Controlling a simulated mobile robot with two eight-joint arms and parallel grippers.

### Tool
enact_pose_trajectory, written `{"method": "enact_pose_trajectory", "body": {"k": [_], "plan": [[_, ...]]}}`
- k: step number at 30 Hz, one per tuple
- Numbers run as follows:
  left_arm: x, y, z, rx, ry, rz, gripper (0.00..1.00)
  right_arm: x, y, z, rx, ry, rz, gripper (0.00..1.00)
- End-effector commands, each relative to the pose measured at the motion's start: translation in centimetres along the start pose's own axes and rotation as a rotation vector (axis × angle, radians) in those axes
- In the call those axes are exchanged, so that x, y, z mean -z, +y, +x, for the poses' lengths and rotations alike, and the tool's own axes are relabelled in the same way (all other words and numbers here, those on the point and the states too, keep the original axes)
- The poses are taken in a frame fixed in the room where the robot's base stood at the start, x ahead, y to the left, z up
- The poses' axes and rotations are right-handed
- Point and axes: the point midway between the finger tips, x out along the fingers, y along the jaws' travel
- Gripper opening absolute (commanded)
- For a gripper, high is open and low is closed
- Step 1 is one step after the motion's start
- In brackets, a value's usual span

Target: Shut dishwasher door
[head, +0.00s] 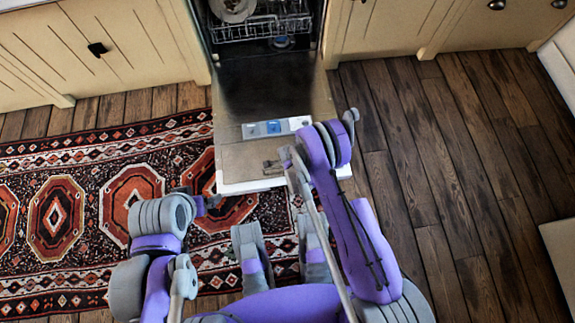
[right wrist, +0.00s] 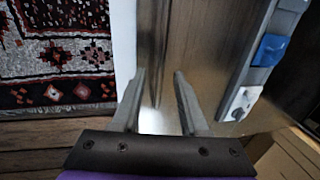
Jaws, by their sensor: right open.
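The dishwasher door (head: 270,90) is folded down open, its metal inner face up, with a blue and white dispenser (head: 275,127) set into it. Its white outer edge (head: 250,186) faces me. My right gripper (head: 277,166) is over the outer end of the door, open and with nothing between its fingers. In the right wrist view the fingers (right wrist: 157,95) point at the door near its white edge; I cannot tell whether they touch it. My left gripper (head: 208,203) is left of the door's outer corner, above the rug; its jaw state is unclear.
The dishwasher's rack (head: 262,28) holds a plate (head: 232,8) inside the opening. Cream cabinets (head: 90,50) stand on both sides. A patterned rug (head: 75,215) lies at left, partly by the door; bare wood floor (head: 450,130) is free at right.

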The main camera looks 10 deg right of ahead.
Motion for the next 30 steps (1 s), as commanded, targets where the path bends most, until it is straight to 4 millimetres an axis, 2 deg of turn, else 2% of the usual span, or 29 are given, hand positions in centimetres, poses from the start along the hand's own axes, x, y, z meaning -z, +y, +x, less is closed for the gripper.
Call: {"method": "enact_pose_trajectory", "body": {"k": [4, 11, 12, 14, 19, 30], "plan": [[-0.03, 0.00, 0.14, 0.000, 0.000, 0.000, 1.00, 0.02, 0.00, 0.82, 0.000, 0.000, 0.000, 0.43], [-0.03, 0.00, 0.13, 0.000, 0.000, 0.000, 1.00, 0.02, 0.01, 0.87, 0.000, 0.000, 0.000, 0.43], [-0.03, 0.00, 0.13, 0.000, 0.000, 0.000, 1.00, 0.02, 0.01, 0.86, 0.000, 0.000, 0.000, 0.42], [-0.03, 0.00, 0.13, 0.000, 0.000, 0.000, 1.00, 0.02, 0.01, 0.86, 0.000, 0.000, 0.000, 0.31], [-0.03, 0.00, 0.13, 0.000, 0.000, 0.000, 1.00, 0.02, 0.01, 0.85, 0.000, 0.000, 0.000, 0.00], [-0.03, 0.00, 0.13, 0.000, 0.000, 0.000, 1.00, 0.02, 0.01, 0.84, 0.000, 0.000, 0.000, 0.00]]}}
